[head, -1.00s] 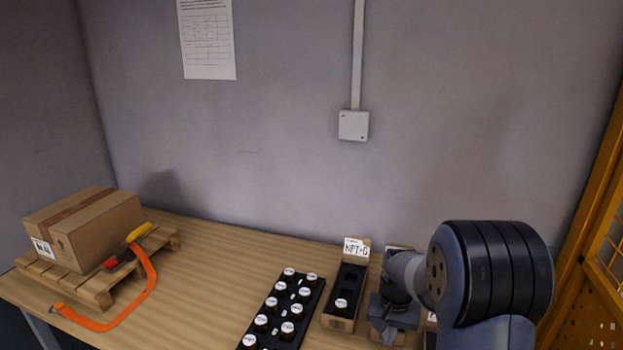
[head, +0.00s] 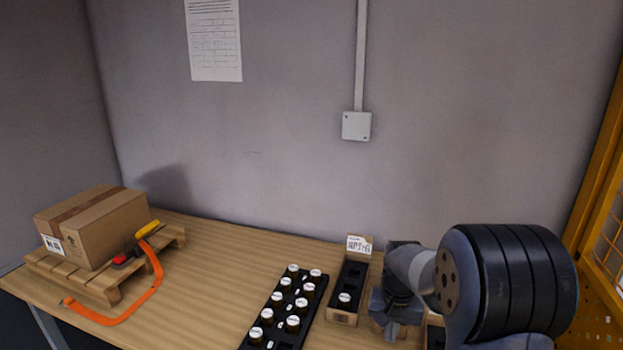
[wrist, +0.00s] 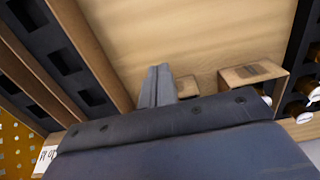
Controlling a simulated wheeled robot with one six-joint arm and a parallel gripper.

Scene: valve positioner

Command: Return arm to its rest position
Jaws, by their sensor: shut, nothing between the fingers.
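My gripper (head: 390,328) hangs at the end of my arm on the right side of the head view, over the bins at the table's right part. In the wrist view its fingers (wrist: 160,84) are together, with nothing between them. The fingertips point toward bare wood between the wooden-sided bins. My arm hides part of the bins behind and below it.
A black tray of white-capped bottles (head: 285,310) stands left of a labelled bin (head: 343,316) holding one bottle. A cardboard box (head: 95,225) on a small pallet (head: 110,288) and an orange strap (head: 150,285) are at the left. A yellow mesh frame (head: 598,215) stands right.

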